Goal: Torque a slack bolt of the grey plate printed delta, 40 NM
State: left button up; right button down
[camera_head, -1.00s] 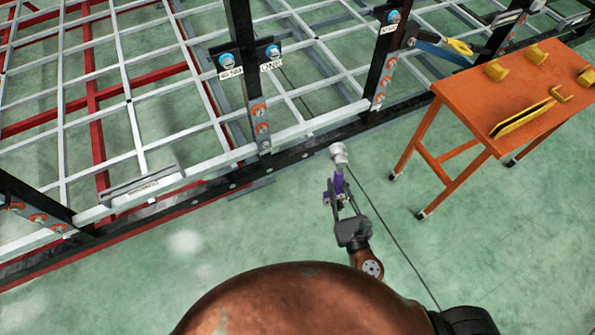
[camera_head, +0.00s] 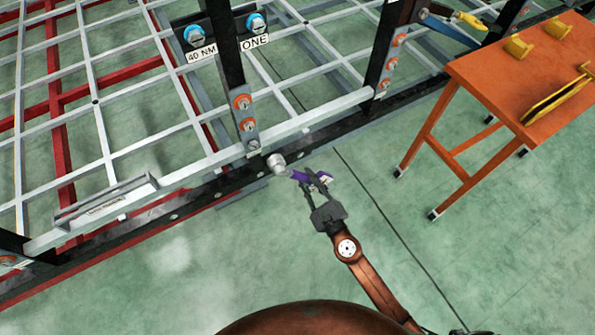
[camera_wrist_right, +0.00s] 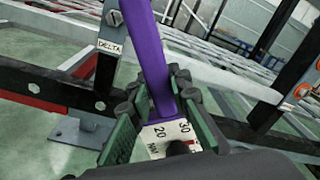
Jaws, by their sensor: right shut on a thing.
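My right gripper (camera_head: 318,185) is shut on a purple torque tool (camera_head: 301,176), above the floor beside the chassis's lower black rail. The tool's silver head (camera_head: 276,160) points up-left toward the foot of a post; I cannot tell if it touches. In the right wrist view, the purple handle (camera_wrist_right: 152,60) rises between the fingers (camera_wrist_right: 155,120), with a white scale showing 20 and 30. There, the grey plate printed DELTA (camera_wrist_right: 110,47) stands left of the handle, with a bolt (camera_wrist_right: 114,18) above the print. Delta is not readable in the head view. My left gripper is out of view.
A post's black plate bears two blue bolts (camera_head: 195,36) and labels "40 NM" and "ONE" (camera_head: 254,42). Below is a grey plate with orange-washered bolts (camera_head: 248,124). An orange table (camera_head: 490,85) with yellow items stands at right. Green floor (camera_head: 200,280) is clear in front.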

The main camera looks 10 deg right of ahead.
pick_arm(q)
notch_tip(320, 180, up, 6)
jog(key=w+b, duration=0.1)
jog(key=b, duration=0.3)
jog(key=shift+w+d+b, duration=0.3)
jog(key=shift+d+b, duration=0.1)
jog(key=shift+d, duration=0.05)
pick_arm(e)
jog(key=w+a+f+n, duration=0.1)
jog(key=w+f+n, duration=0.1)
jog(key=w+f, duration=0.4)
jog(key=shift+w+a+f+y, duration=0.15)
jog(key=shift+w+f+y, duration=0.2)
jog(key=shift+f, duration=0.55)
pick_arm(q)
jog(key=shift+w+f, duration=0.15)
pick_arm(e)
jog(key=x, duration=0.6)
jog(key=shift+w, duration=0.2)
jog(key=shift+a, duration=0.1)
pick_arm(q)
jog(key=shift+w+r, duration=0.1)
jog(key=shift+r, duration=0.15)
